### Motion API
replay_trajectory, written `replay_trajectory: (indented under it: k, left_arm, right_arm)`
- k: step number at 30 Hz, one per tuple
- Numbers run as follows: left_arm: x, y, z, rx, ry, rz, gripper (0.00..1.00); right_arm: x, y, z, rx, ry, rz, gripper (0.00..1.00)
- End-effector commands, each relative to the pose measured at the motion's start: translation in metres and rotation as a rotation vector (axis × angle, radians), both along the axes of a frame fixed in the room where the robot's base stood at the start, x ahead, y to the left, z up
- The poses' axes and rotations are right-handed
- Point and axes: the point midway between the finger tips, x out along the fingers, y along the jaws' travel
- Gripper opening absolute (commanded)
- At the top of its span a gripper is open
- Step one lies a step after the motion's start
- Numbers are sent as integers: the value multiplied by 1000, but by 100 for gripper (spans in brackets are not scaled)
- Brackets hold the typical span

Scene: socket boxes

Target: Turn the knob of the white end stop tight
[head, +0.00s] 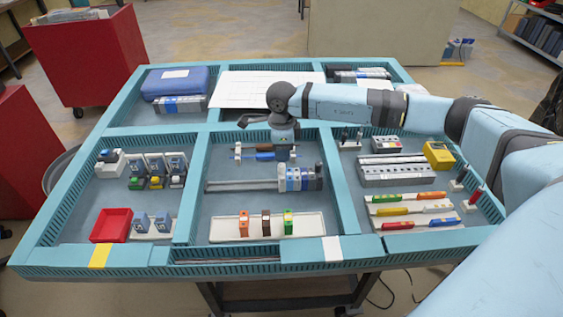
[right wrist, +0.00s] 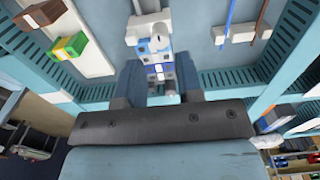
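A metal rail (head: 240,186) lies in the middle compartment and carries a row of blue, white and grey terminal blocks (head: 305,178) at its right end. The white end stop (head: 281,172) sits at the left end of this row; in the right wrist view it (right wrist: 148,28) is the white piece on the rail. Its knob is too small to make out clearly. My right gripper (head: 283,152) points down above the row. In the right wrist view its fingers (right wrist: 160,82) are apart, with the blue and white blocks showing between them. My left gripper is not in view.
Screwdrivers (head: 265,156) lie in a holder behind the rail. A white tray (head: 263,236) with orange, brown and green blocks lies in front. Teal dividers bound the compartment. A red bin (head: 111,226) stands at left; grey blocks (head: 398,174) are at right.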

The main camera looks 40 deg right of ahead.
Motion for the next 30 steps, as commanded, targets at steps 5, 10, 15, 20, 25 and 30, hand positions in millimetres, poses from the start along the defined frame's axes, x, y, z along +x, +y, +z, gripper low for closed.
replay_trajectory:
  k: [5,10,15,20,25,30]
  left_arm:
    - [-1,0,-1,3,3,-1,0]
    - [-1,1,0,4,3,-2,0]
    - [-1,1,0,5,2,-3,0]
    - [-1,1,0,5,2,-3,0]
    - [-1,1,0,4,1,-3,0]
    - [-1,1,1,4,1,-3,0]
  right_arm:
    - [0,1,-31,2,1,1,33]
    - [0,0,-46,2,-1,1,33]
    - [0,0,-50,2,-1,1,33]
    - [0,1,-50,2,-1,1,33]
    - [0,1,-50,2,-1,1,0]
    - [0,1,-50,2,-1,-3,0]
